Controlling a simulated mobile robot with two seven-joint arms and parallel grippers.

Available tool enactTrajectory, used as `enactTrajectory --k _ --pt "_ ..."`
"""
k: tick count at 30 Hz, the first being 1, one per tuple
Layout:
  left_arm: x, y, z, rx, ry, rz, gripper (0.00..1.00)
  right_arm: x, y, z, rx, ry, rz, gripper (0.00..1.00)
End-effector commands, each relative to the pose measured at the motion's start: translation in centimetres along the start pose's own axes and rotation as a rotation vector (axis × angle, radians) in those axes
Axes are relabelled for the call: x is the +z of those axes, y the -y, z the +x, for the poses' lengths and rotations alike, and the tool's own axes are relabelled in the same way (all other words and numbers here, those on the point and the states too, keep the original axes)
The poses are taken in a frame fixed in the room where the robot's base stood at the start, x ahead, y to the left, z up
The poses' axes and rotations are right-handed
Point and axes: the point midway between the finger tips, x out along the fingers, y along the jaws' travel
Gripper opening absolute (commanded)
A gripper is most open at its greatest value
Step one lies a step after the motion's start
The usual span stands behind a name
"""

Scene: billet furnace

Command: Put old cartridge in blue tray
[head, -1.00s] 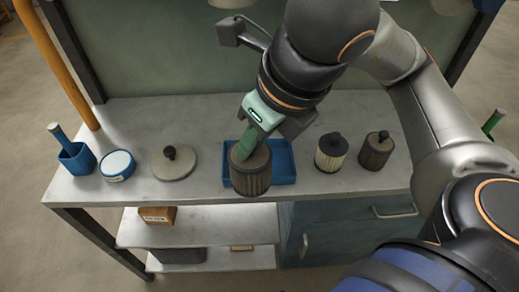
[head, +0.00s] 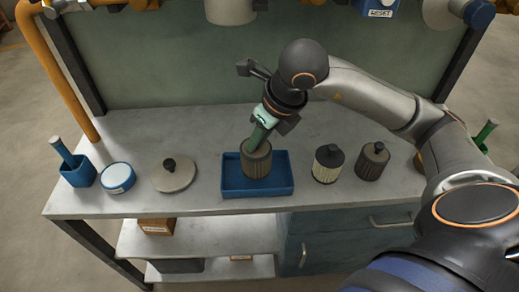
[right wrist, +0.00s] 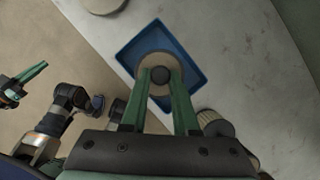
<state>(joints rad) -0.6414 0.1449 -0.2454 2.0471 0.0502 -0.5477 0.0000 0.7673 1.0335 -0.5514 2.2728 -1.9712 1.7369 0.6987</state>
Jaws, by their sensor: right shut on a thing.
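The old cartridge (head: 257,163) is a brown, ribbed cylinder with a knob on top. My right gripper (head: 257,142) is shut on its knob from above. In the right wrist view the green fingers (right wrist: 161,88) sit on either side of the dark knob, and the cartridge's round top (right wrist: 160,62) is over the blue tray (right wrist: 128,47). In the head view the cartridge is upright within the outline of the blue tray (head: 259,190). I cannot tell whether it touches the tray floor. My left gripper (right wrist: 25,78) shows only in the right wrist view, at the left, away from the bench.
A pale cartridge (head: 328,165) and a dark brown one (head: 372,162) stand right of the tray. A round lid with a knob (head: 174,175), a blue-and-white tin (head: 117,177) and a blue holder (head: 78,170) stand left. The bench (head: 212,125) is clear behind the tray.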

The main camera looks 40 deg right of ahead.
Motion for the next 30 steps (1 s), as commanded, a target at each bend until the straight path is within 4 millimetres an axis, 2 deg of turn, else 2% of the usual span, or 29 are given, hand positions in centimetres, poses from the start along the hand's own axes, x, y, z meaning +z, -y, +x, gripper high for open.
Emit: enactTrajectory --k 5,12,23,24,30 --pt "0.3 0.0 0.0 -0.001 0.004 -0.001 0.0 0.1 0.6 1.1 -0.001 0.0 0.001 0.0" --pt "0.9 0.2 0.4 -0.003 0.008 -0.002 0.0 -1.0 0.9 4.2 0.0 -0.001 0.0 0.0" --pt "1.0 0.2 0.5 -0.004 0.002 -0.001 0.0 -1.1 0.8 4.6 0.0 0.003 0.0 0.0" --pt "0.9 0.2 0.3 -0.004 0.003 -0.002 0.0 -1.1 0.8 4.5 0.0 0.002 0.0 0.32" --pt "0.9 0.3 0.3 -0.005 0.005 -0.002 0.0 -1.1 0.8 4.4 0.0 0.001 0.0 0.54"
